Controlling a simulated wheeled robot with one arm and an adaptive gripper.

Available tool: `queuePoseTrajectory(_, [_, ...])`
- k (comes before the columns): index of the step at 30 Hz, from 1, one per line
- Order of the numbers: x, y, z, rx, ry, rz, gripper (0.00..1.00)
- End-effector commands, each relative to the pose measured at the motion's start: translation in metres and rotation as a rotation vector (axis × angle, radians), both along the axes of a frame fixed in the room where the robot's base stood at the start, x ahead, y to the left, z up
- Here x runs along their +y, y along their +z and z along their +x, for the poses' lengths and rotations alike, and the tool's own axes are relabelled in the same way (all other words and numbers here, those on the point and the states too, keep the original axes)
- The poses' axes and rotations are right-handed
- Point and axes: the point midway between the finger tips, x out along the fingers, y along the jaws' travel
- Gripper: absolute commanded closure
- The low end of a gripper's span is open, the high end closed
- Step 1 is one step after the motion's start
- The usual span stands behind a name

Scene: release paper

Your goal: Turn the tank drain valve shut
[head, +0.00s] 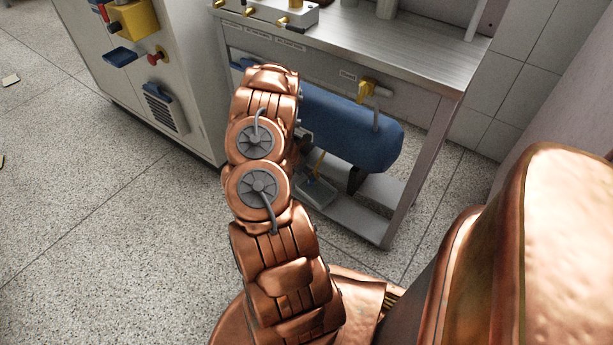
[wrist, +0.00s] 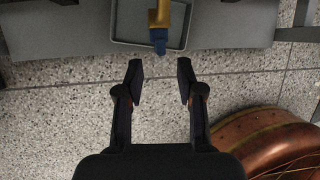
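The blue tank (head: 350,130) lies on its side under a metal bench, partly hidden by my arm. A small brass-yellow drain valve (head: 318,162) hangs below it, above a shallow grey tray (head: 320,194). In the wrist view the yellow valve part (wrist: 160,13) ends in a blue tip (wrist: 159,38) over the tray (wrist: 122,25). My gripper (wrist: 160,75) is open and empty. Its two fingers point toward the blue tip, a little short of it and on either side of its line. The head view hides the gripper behind my arm.
The bench (head: 395,55) has a leg (head: 418,175) at right and a low shelf (head: 360,222). A yellow valve (head: 367,88) sits above the tank's right end. A grey cabinet (head: 150,70) stands at left. The speckled floor (head: 120,225) is mostly clear.

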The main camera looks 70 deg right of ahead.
Motion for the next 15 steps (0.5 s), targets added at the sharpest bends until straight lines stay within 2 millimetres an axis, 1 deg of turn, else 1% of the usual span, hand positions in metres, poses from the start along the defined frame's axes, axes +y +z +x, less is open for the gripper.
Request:
queuePoseTrajectory(1, [0.002,0.007,0.003,-0.004,0.002,-0.001,0.62])
queuePoseTrajectory(9, [0.011,0.033,0.009,-0.005,0.003,-0.003,0.62])
queuePoseTrajectory(15, [0.015,0.041,0.010,-0.002,0.001,-0.001,0.62])
